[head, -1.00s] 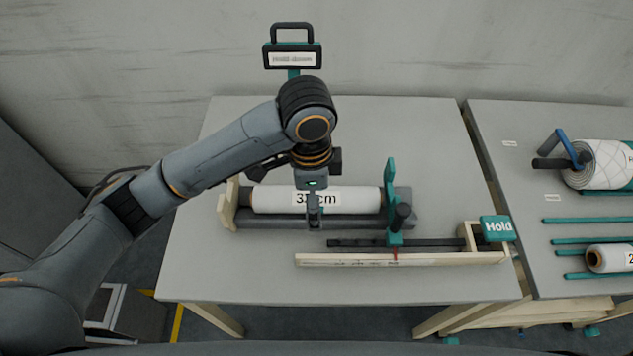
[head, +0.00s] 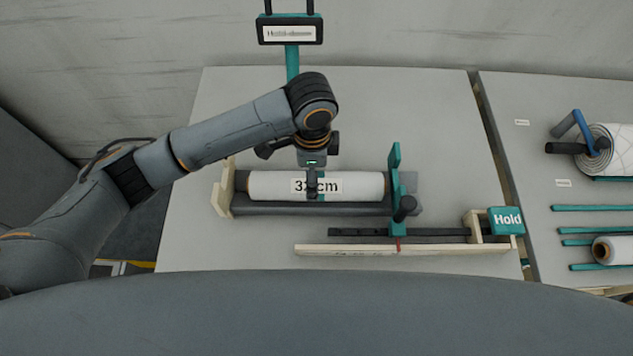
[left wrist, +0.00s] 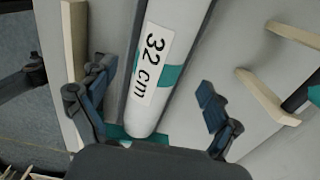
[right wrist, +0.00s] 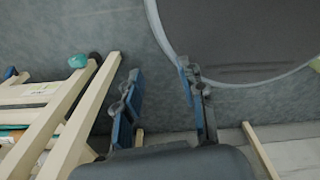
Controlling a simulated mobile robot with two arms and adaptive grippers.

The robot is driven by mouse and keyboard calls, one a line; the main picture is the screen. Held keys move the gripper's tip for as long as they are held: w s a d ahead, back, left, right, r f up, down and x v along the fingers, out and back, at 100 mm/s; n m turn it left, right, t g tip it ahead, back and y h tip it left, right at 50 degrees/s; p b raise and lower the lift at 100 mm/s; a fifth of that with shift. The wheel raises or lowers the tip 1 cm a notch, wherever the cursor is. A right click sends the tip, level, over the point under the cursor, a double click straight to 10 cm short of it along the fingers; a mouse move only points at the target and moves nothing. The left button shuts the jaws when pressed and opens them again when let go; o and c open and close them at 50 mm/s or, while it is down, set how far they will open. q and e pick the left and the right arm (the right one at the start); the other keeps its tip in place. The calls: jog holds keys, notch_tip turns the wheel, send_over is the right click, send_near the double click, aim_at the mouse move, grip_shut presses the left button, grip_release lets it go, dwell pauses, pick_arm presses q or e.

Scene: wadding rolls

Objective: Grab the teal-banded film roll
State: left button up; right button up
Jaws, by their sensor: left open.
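The film roll (head: 350,186) is white with a "32 cm" label and lies in a dark cradle (head: 260,209) on the table. Its teal band (left wrist: 171,77) shows beside the label in the left wrist view, where the roll (left wrist: 180,22) runs up the picture. My left gripper (head: 312,190) is over the roll's middle, pointing down. In the left wrist view, my left gripper (left wrist: 153,88) is open, with one finger on each side of the roll and gaps between. My right gripper (right wrist: 160,75) is open and empty, away from the roll.
A teal upright stop (head: 396,165) and a dark knob (head: 404,208) stand at the cradle's right end. A second table at right holds a quilted roll (head: 612,150) and a smaller roll (head: 617,251).

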pick_arm(q)
jog(key=f, duration=0.2)
jog(key=f+p, duration=0.1)
jog(key=f, duration=0.1)
jog(key=shift+d+f, duration=0.1)
jog(key=shift+d, duration=0.25)
jog(key=shift+f, duration=0.5)
jog(key=shift+c, duration=1.4)
jog(key=shift+r, duration=0.1)
grip_shut()
pick_arm(e)
jog(key=shift+w+d+r, duration=0.1)
jog(key=shift+w+r, duration=0.55)
